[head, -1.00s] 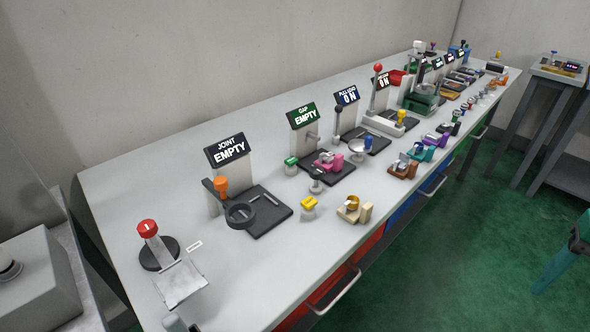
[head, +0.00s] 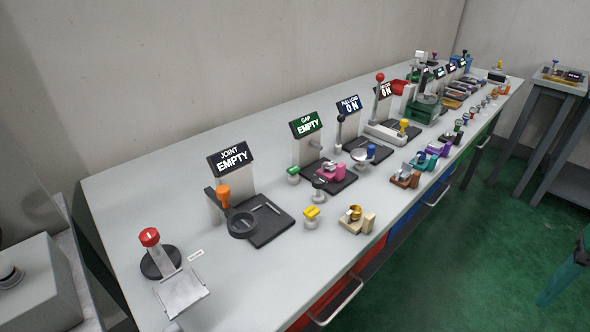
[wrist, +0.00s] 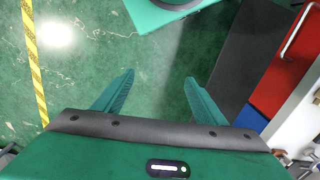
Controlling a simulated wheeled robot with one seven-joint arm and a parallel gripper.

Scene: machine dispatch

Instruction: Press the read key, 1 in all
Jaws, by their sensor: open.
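I cannot tell which control is the read key; no label saying so is legible. Candidates on the long bench (head: 240,128) include a red-topped knob (head: 149,237) at the near left, an orange knob (head: 223,194) at the JOINT station, a green-capped button (head: 293,172) by the GAP station and a yellow-capped button (head: 311,213) in front. The JOINT display (head: 231,157) and GAP display (head: 306,123) read EMPTY; the PULL LOAD display (head: 349,106) reads ON. My gripper (wrist: 159,78) is open and empty in the wrist view, above the green floor, away from the bench top.
Several small coloured fixtures line the bench front, such as a tan one (head: 357,220) and a brown one (head: 405,178). Drawer handles (head: 337,303) stick out below. A grey side table (head: 560,84) stands at the far right. Green floor (head: 455,270) lies open before the bench.

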